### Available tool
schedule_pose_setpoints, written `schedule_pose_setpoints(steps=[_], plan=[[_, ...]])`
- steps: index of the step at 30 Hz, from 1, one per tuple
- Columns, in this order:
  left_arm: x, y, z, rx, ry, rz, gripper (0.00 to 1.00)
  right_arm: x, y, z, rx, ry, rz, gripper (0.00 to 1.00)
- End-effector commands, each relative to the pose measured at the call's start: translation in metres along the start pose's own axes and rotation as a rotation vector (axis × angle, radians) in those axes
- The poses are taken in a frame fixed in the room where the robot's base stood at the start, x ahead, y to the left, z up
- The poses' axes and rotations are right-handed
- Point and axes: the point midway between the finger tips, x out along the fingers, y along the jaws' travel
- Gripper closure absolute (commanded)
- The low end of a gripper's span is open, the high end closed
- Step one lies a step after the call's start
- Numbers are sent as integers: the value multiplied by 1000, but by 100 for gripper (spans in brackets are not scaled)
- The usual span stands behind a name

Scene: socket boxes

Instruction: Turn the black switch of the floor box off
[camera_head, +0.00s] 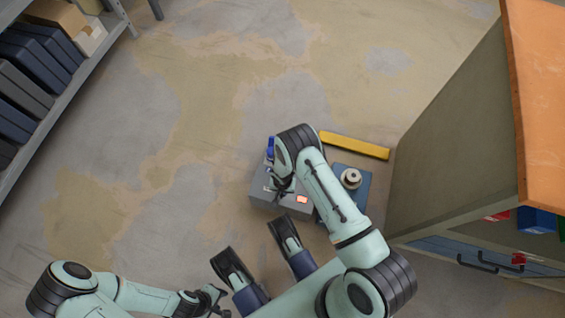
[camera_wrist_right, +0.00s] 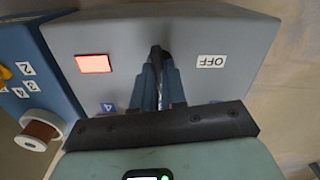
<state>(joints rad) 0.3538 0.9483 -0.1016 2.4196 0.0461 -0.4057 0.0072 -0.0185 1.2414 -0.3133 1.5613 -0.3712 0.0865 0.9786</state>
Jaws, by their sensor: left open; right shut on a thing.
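The floor box (camera_head: 262,199) is a grey box on the floor, under my right arm in the head view. Its top (camera_wrist_right: 200,30) fills the upper middle of the right wrist view, with a lit red-orange lamp (camera_wrist_right: 93,64) at left and an OFF label (camera_wrist_right: 211,62) at right. The black switch (camera_wrist_right: 155,51) stands between them, mostly hidden by the fingers. My right gripper (camera_wrist_right: 158,78) is shut on this switch; my arm hides most of it in the head view. My left gripper (camera_head: 220,299) is open and empty at the bottom of the head view, away from the box.
A blue box (camera_head: 350,203) with a round spool-like part (camera_head: 351,179) stands right beside the floor box. A yellow bar (camera_head: 355,146) lies behind them. A cabinet (camera_head: 450,140) stands at right, a shelf (camera_head: 75,90) at far left. The floor between is clear.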

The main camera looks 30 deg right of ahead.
Motion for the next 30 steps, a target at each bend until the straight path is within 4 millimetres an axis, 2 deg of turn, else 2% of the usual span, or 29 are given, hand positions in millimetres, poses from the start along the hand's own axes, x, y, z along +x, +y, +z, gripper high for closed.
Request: schedule_pose_setpoints(steps=[30], plan=[[-3, 4, -5, 7, 20, 9, 57, 0, 0, 0, -953, -1, 0, 100]])
